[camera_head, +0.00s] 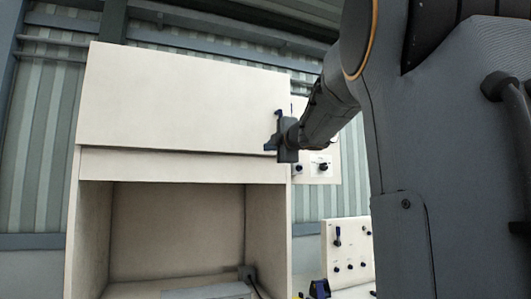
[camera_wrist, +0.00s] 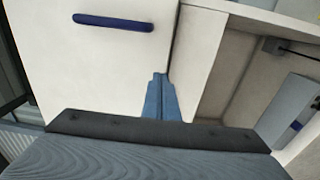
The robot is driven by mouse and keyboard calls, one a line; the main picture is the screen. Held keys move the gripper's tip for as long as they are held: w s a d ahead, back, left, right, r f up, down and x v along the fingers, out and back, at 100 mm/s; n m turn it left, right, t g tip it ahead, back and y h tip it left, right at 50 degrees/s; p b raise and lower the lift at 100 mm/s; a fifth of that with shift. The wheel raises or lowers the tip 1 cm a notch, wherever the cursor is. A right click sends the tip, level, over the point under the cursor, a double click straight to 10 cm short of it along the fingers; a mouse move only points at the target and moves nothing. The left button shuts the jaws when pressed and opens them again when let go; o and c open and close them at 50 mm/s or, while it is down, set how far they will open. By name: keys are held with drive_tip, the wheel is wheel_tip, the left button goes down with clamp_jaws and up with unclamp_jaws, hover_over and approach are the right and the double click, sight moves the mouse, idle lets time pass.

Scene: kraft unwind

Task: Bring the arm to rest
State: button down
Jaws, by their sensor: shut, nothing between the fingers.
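My arm comes in from the right in the head view, and my gripper (camera_head: 272,134) is at its end, in front of the upper right part of a cream cabinet (camera_head: 180,98). In the wrist view my gripper (camera_wrist: 160,78) shows as two blue-grey fingers lying together, with nothing between them. From these views I cannot tell whether the fingertips touch the cabinet or are just short of it.
The cabinet has an open bay below with a grey slab (camera_head: 205,292). A dark blue bar handle (camera_wrist: 113,22) is on a pale panel in the wrist view. A white panel with dark knobs (camera_head: 347,245) stands at the lower right. Corrugated wall is behind.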

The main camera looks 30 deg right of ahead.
drive_tip(key=s+b, duration=0.1)
drive_tip(key=s, duration=0.6)
drive_tip(key=shift+s+a+f, duration=0.2)
drive_tip(key=shift+a, duration=0.25)
drive_tip(key=w+a+f+m+g, duration=0.1)
drive_tip(key=a+f+m+g, duration=0.2)
drive_tip(key=f, duration=0.9)
drive_tip(key=w+a+f+m+g+h, duration=0.15)
drive_tip(key=f+m, duration=0.35)
drive_tip(key=f, duration=0.6)
drive_tip(key=a+f+m+g, duration=0.2)
drive_tip(key=a+f+m, duration=0.15)
drive_tip(key=f, duration=0.85)
drive_tip(key=s+a+f+m+g+y, duration=0.1)
drive_tip(key=s+a+f+m+g, duration=0.15)
drive_tip(key=s+a+f, duration=0.45)
drive_tip(key=s+a+f+m+g+y, duration=0.1)
drive_tip(key=s+a+f+g, duration=0.2)
drive_tip(key=f, duration=0.9)
drive_tip(key=s+a+f+g+y, duration=0.1)
drive_tip(key=s+a+f+g, duration=0.1)
drive_tip(key=s, duration=0.5)
drive_tip(key=s+a+f+m+g, duration=0.1)
drive_tip(key=s+a+f+g, duration=0.1)
drive_tip(key=s+a+f, duration=0.3)
wheel_tip(320, 180, down, 2)
drive_tip(key=shift+s+a+f+m+g+y, duration=0.1)
drive_tip(key=shift+s+a+m+g+y, duration=0.25)
drive_tip(key=shift+s, duration=0.65)
